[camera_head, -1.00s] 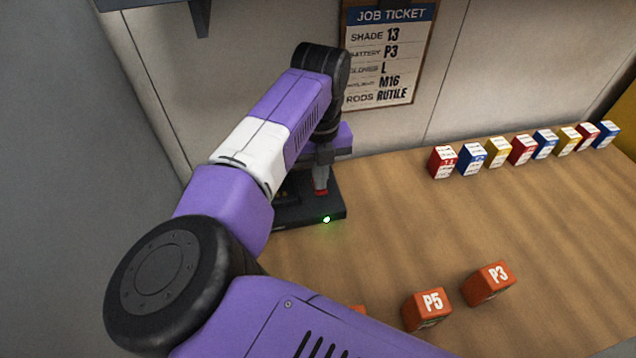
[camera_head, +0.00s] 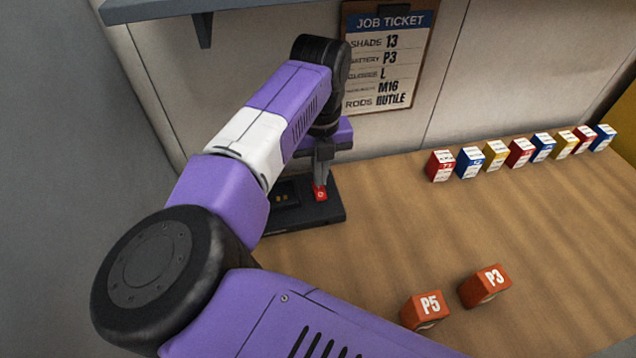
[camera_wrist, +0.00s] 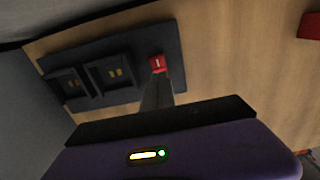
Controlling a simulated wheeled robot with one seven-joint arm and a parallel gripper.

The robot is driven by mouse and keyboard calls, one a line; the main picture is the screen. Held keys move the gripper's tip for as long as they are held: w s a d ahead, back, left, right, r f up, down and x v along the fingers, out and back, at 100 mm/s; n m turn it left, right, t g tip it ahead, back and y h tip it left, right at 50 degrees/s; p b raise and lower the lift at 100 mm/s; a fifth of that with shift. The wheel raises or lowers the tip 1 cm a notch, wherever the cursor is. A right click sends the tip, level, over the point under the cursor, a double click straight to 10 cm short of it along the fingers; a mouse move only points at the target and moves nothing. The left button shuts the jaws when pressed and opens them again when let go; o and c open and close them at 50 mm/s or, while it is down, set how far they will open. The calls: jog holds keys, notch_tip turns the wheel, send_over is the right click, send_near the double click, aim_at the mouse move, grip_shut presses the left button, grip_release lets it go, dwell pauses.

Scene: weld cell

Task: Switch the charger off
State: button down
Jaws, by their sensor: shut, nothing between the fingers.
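The charger (camera_head: 300,217) is a dark flat block with battery bays, on the bench against the wall; my arm hides part of it. It also shows in the wrist view (camera_wrist: 128,101). Its red switch (camera_head: 320,193) is at the right side, and in the wrist view the switch (camera_wrist: 157,63) carries a white mark. No green light shows on the charger's front now. My gripper (camera_head: 321,183) is shut and empty, pointing down with its fingertips at the red switch, touching or very close. In the wrist view the fingers (camera_wrist: 158,78) end at the switch's near edge.
Orange batteries P5 (camera_head: 428,309) and P3 (camera_head: 485,286) sit on the bench front. A row of small coloured boxes (camera_head: 520,152) lines the back right. A job ticket (camera_head: 388,58) hangs on the wall. A shelf (camera_head: 170,9) is above left. The middle bench is clear.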

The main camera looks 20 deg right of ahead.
aim_at(320, 192)
jog(key=shift+r+p, duration=0.85)
jog(key=shift+r, duration=1.15)
